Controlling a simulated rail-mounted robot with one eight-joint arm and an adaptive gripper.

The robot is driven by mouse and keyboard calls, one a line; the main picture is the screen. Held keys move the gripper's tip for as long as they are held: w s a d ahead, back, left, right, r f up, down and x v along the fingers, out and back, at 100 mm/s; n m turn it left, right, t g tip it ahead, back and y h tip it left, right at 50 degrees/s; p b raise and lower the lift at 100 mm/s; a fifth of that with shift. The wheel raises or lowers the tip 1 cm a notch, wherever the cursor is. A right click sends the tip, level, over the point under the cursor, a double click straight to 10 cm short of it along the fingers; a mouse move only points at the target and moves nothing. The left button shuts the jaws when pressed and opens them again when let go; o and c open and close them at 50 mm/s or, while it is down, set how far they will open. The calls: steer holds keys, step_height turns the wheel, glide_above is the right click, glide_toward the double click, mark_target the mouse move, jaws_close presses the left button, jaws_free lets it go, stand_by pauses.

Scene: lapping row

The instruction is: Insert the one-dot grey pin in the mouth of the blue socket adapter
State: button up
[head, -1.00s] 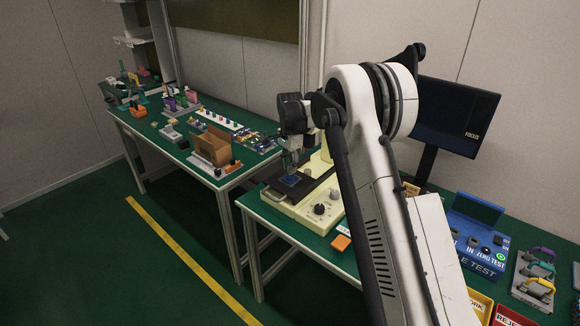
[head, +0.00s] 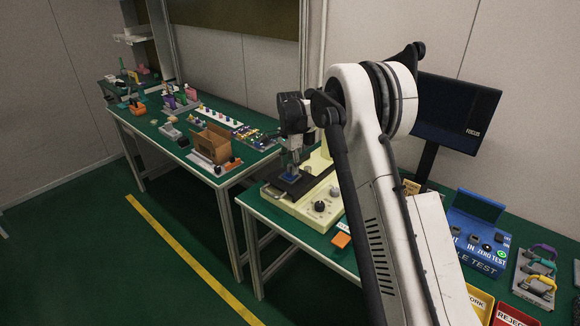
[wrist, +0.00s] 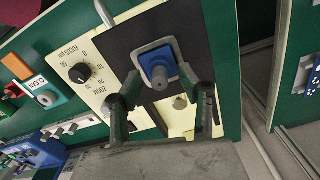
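The blue socket adapter (wrist: 152,56) shows in the wrist view as a square blue block inside a pale bracket on a black plate (wrist: 120,45). A small grey part (wrist: 160,78) shows in its middle; I cannot tell whether it is the one-dot pin or the mouth, and no dot can be made out. My gripper (wrist: 159,80) has its fingertips apart, one on each side of the blue block. Whether they touch it is not clear. In the head view the blue adapter (head: 290,176) is small, directly below my gripper (head: 293,163).
A cream instrument with knobs (head: 319,206) carries the plate. An orange block (head: 341,240) lies on the bench in front of it. A blue test unit (head: 480,240) and a monitor (head: 458,113) stand to the right. Another green bench (head: 185,158) with a brown box (head: 212,145) is left.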

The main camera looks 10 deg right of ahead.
mark_target(290, 165)
step_height(290, 165, up, 12)
stand_by(0.5)
steer(key=s+r+n+t, duration=0.25)
steer(key=s+r, duration=0.45)
steer(key=s, duration=0.4)
steer(key=s+r+n+t, duration=0.1)
steer(key=s+r+n, duration=0.3)
steer(key=s+r, duration=0.55)
steer(key=s+f+n+t, duration=0.2)
steer(key=s+f+n, duration=0.1)
steer(key=s, duration=1.1)
steer(key=s+f+n+t, duration=0.1)
steer(key=s+f+n, duration=0.2)
steer(key=s, duration=1.1)
steer(key=shift+f+n+t, duration=0.35)
steer(key=shift+f, duration=1.45)
